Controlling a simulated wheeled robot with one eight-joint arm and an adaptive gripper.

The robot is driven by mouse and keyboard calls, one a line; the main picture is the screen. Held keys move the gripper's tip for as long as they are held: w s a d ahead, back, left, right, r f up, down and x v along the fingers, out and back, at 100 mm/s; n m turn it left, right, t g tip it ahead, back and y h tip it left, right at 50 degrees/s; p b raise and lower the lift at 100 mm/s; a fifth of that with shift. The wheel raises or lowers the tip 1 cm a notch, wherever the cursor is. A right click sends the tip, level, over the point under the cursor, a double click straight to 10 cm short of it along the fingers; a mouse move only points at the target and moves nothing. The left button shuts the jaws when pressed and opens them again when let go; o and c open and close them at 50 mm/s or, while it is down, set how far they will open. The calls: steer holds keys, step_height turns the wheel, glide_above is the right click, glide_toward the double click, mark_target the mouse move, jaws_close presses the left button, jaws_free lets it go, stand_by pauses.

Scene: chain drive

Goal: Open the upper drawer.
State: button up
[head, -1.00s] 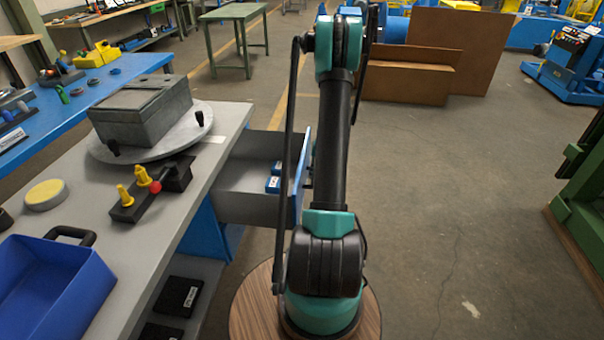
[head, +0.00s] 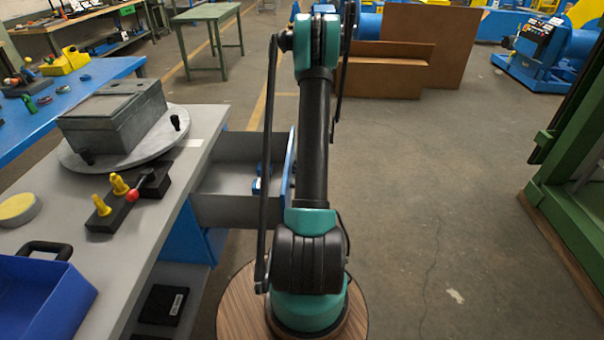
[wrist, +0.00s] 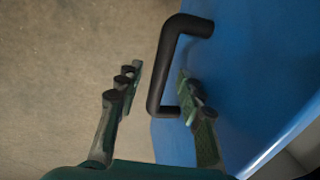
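The upper drawer (head: 232,178) stands pulled out from the grey-topped bench, with a grey inside and a blue front (head: 289,165). Its blue front also fills the right of the wrist view (wrist: 255,85). The black bar handle (wrist: 163,70) stands out from that front. My gripper (wrist: 159,82) is open, with one finger on each side of the handle's bar. A gap shows between the left finger and the bar. The right finger is close to the bar on the drawer side; contact cannot be told. In the head view my arm hides the gripper and handle.
Small blue boxes (head: 262,178) lie in the drawer. The bench top (head: 160,222) carries a grey box (head: 115,125) on a round plate, a black fixture with yellow pegs, and a blue bin (head: 45,298). A green machine (head: 570,190) stands right. Floor between is clear.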

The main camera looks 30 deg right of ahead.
step_height(320, 180, up, 12)
steer(key=s+d, duration=0.1)
steer(key=d, duration=0.1)
steer(key=shift+s, duration=0.15)
stand_by(0.4)
steer(key=shift+f, duration=0.1)
